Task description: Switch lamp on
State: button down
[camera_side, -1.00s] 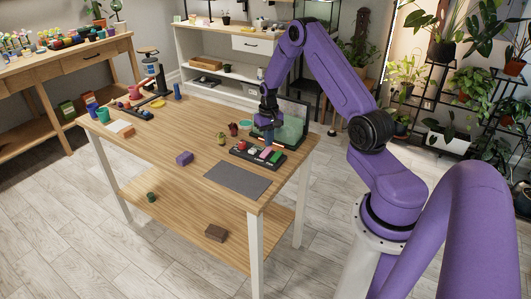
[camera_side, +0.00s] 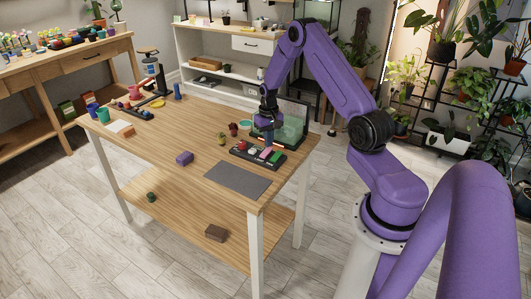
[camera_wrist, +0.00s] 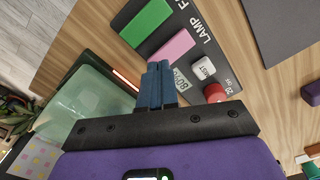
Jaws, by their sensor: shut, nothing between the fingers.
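A dark control panel (camera_side: 245,152) lies on the wooden table (camera_side: 150,140). In the wrist view the panel (camera_wrist: 196,26) carries a pink rocker (camera_wrist: 174,48) beside the word LAMP, a green rocker (camera_wrist: 146,20), a white button (camera_wrist: 203,68) and a red button (camera_wrist: 214,92). My gripper (camera_side: 268,137) is shut and points down at the panel's back edge. In the wrist view the blue fingertips of my gripper (camera_wrist: 160,66) are together near the pink rocker's lower end; I cannot tell whether they touch it. No lamp is clearly identifiable.
A green glass case (camera_side: 293,128) stands just behind the panel, close to my gripper. A grey mat (camera_side: 238,179) lies in front. Small pots (camera_side: 233,129) stand left of the panel, and a purple block (camera_side: 184,158) lies farther left. The table's middle is mostly clear.

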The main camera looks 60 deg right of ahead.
jog(key=shift+f, duration=0.85)
dwell(0.5)
jog(key=shift+r, duration=3.55)
